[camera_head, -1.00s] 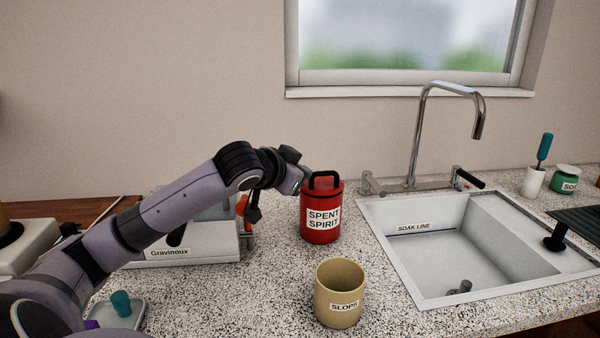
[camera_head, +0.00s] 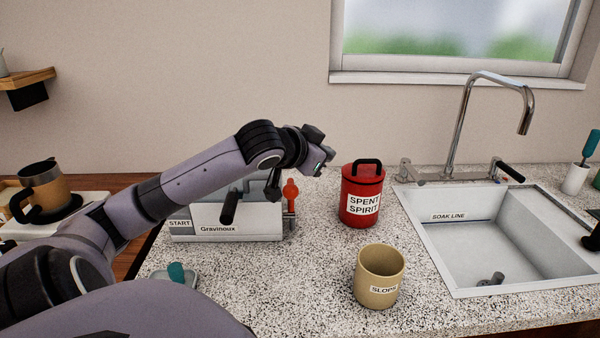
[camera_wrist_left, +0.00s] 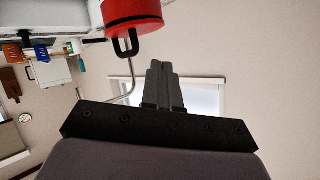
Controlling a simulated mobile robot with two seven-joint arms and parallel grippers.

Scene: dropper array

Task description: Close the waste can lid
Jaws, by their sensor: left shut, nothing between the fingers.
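The red waste can (camera_head: 361,200), labelled SPENT SPIRIT, stands upright on the speckled counter. Its red lid (camera_head: 351,170) with a black loop handle (camera_head: 367,163) sits on top and looks shut, with no gap that I can see. The can also shows at the top of the left wrist view (camera_wrist_left: 130,10), with its handle (camera_wrist_left: 127,45) beside the fingers. My left gripper (camera_head: 324,163) is to the left of the lid, about at handle height and apart from it. Its fingers are together and empty in the wrist view (camera_wrist_left: 163,75). My right gripper is not in view.
A tan SLOPS cup (camera_head: 380,278) stands in front of the can. The sink (camera_head: 480,250) with its tap (camera_head: 465,120) is to the right. A grey Gravinoux device (camera_head: 235,228) stands left, behind my arm. A mug (camera_head: 42,190) is at far left.

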